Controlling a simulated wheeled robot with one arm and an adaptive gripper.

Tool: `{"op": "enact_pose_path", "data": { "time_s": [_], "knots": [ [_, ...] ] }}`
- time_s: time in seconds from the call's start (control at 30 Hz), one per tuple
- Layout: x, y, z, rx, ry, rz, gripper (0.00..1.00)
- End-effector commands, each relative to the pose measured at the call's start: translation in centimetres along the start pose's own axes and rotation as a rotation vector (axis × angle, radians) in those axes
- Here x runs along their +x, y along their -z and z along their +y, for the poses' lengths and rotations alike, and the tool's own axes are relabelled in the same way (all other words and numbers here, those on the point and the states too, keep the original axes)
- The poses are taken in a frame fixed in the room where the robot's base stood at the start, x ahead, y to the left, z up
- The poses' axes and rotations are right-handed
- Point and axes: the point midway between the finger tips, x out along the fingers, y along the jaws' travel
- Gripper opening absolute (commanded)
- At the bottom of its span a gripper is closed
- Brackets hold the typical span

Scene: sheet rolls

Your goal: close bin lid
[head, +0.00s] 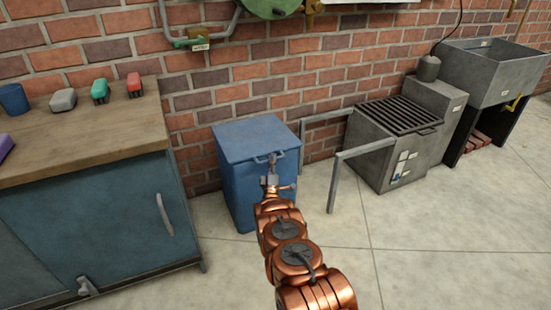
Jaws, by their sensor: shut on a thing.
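A blue bin (238,188) stands on the floor against the brick wall, left of the middle in the head view. Its blue lid (252,135) lies about level across the top. I cannot tell whether a small gap is left under the lid's front edge. A bar handle (260,161) is on the lid's front edge. My gripper (272,166) reaches up to the front of the lid from below and is shut on the handle. My arm hides part of the bin's front right side.
A wooden-topped blue cabinet (90,225) stands left of the bin, with small items on it. A grey metal frame (334,180) and a grated grey unit (388,150) stand to the right. The floor (440,240) at the front right is clear.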

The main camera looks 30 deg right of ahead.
Motion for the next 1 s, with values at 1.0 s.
{"op": "enact_pose_path", "data": {
  "time_s": [1.0],
  "knots": [
    [-1.0,0.4,-1.6,0.016,-0.018,0.004,0.36]
  ]
}}
